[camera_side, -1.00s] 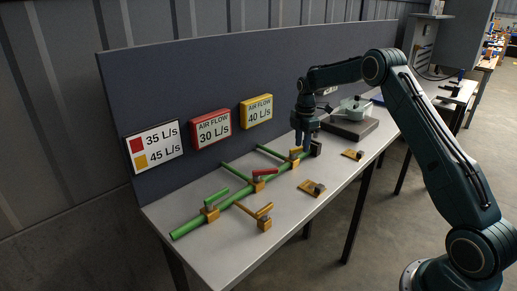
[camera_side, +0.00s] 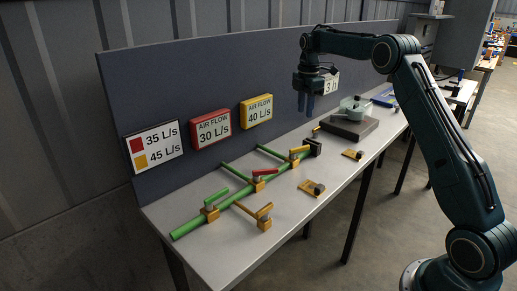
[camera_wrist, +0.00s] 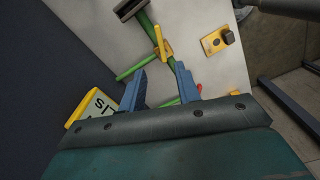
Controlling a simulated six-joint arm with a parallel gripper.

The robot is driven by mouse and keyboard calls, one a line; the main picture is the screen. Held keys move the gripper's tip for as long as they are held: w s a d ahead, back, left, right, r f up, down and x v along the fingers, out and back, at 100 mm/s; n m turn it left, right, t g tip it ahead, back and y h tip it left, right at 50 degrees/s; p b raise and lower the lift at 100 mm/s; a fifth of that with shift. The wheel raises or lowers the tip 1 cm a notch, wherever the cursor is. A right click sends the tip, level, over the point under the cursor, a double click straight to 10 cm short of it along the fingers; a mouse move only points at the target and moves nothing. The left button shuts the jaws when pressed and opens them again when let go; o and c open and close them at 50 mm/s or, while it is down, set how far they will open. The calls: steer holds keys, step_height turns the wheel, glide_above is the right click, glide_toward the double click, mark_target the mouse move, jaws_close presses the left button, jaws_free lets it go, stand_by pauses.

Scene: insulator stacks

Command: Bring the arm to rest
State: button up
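My gripper (camera_side: 306,101) hangs above the table in the side view, fingers pointing down, clear of everything. Its two blue fingers stand apart with nothing between them, and they also show apart in the wrist view (camera_wrist: 161,84). Below and to the left of it lies a green pipe (camera_side: 186,229) with several yellow valve blocks and green side branches. The far valve (camera_side: 299,150), with a yellow handle, sits near the pipe's dark end cap (camera_side: 314,147). A red-handled valve (camera_side: 259,178) sits farther along. In the wrist view the yellow handle (camera_wrist: 163,46) shows beyond the fingers.
Yellow brackets with dark knobs (camera_side: 312,188) (camera_side: 353,154) lie on the table's right side. A dark block with a glass-like vessel (camera_side: 348,128) stands behind. A grey panel with signs (camera_side: 211,128) runs along the back.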

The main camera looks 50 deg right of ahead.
steer(key=shift+r, duration=0.25)
steer(key=s+a+r+m+t, duration=0.3)
steer(key=s+a+r+m, duration=0.4)
steer(key=s+a+r, duration=0.75)
steer(key=s+a+f+m+t, duration=0.1)
steer(key=s+a+f+m, duration=0.2)
steer(key=s, duration=0.7)
steer(key=s+a+f+m+t, duration=0.1)
steer(key=s+a+f+m, duration=0.3)
steer(key=s+a, duration=0.3)
steer(key=s+f, duration=0.1)
steer(key=s, duration=0.3)
steer(key=shift+s+f+t, duration=0.2)
steer(key=shift+f+t, duration=0.05)
steer(key=shift+t, duration=0.05)
steer(key=shift+w, duration=0.1)
stand_by(0.4)
